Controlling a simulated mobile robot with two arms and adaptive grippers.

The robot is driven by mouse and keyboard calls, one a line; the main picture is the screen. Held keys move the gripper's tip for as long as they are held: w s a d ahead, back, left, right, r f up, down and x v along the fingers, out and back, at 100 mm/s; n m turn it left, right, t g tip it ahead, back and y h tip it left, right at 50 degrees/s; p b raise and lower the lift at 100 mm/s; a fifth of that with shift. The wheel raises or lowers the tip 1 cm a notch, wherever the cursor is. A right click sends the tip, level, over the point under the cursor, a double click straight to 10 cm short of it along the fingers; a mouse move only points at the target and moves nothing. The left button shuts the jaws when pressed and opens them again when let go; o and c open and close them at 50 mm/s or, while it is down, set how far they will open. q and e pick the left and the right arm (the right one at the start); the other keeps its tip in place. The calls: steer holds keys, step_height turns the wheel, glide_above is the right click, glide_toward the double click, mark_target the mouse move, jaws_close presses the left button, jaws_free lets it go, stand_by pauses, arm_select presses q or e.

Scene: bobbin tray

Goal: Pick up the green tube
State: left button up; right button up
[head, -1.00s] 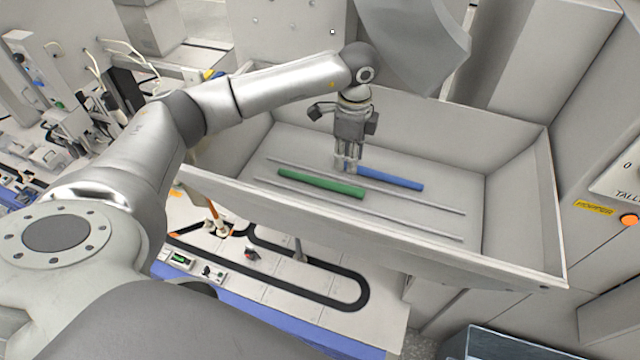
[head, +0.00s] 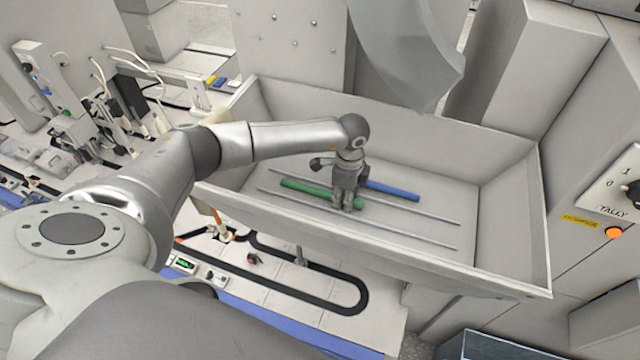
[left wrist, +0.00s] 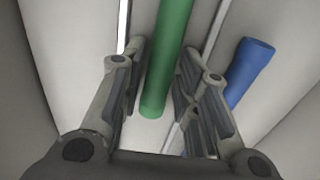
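The green tube (head: 308,188) lies in the tray, between two thin rails. In the left wrist view the green tube (left wrist: 170,60) runs between the two open fingers of my left gripper (left wrist: 158,105), with its near end between them and a gap on each side. In the head view my left gripper (head: 346,206) is down at the tube's right end and hides that end. The blue tube (head: 392,190) lies behind the rear rail; it also shows in the left wrist view (left wrist: 248,72), right of the fingers. My right gripper is not in view.
The tray (head: 500,215) has high sloping walls around the tubes. Its floor is free on the right. A grey chute (head: 405,50) hangs over the rear wall. A panel with an orange button (head: 614,233) stands at the right.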

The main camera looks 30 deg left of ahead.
arm_select(q)
steer(key=c, duration=0.6)
